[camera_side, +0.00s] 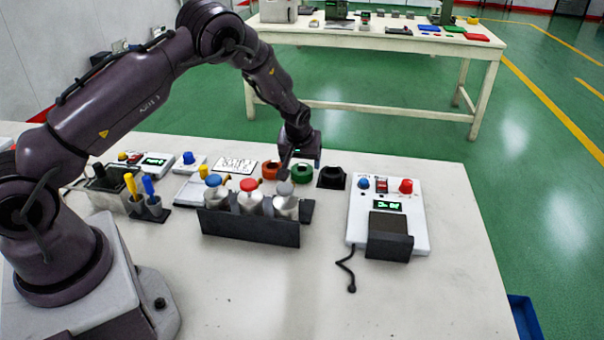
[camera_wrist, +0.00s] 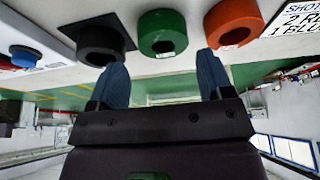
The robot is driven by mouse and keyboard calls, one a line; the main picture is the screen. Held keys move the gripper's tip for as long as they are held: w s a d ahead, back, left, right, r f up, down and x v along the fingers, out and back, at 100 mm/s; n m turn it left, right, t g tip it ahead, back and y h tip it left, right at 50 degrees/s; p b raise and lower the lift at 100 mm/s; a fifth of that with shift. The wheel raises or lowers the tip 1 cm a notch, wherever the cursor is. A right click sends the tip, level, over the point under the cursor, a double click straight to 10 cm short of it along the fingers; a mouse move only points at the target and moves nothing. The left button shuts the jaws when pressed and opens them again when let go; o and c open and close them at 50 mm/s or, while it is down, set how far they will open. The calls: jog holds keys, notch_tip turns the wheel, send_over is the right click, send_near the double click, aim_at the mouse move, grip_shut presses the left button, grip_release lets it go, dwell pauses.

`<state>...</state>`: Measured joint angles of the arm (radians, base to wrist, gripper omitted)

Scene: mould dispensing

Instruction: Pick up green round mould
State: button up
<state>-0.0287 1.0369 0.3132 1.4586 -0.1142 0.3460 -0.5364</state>
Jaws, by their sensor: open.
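The green round mould (camera_side: 302,173) is a thick ring standing on the white table behind the bottle rack. In the wrist view the green mould (camera_wrist: 162,32) is ahead of the fingertips, roughly centred between them. My gripper (camera_side: 300,165) is close to the mould in the side view. In the wrist view my gripper (camera_wrist: 163,62) has its two blue fingers spread with nothing between them. The fingers appear apart from the mould; the exact gap is hard to tell.
An orange-red round mould (camera_side: 269,171) and a black square-based holder (camera_side: 332,178) flank the green one. The dark rack (camera_side: 250,228) with several capped bottles stands in front. A white device with knobs (camera_side: 414,236) is at right. The front of the table is clear.

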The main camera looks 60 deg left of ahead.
aim_at(302, 167)
jog(key=x, duration=0.5)
jog(key=shift+a, duration=0.15)
jog(key=shift+r, duration=0.1)
jog(key=c, duration=0.7)
jog(key=shift+r, duration=0.1)
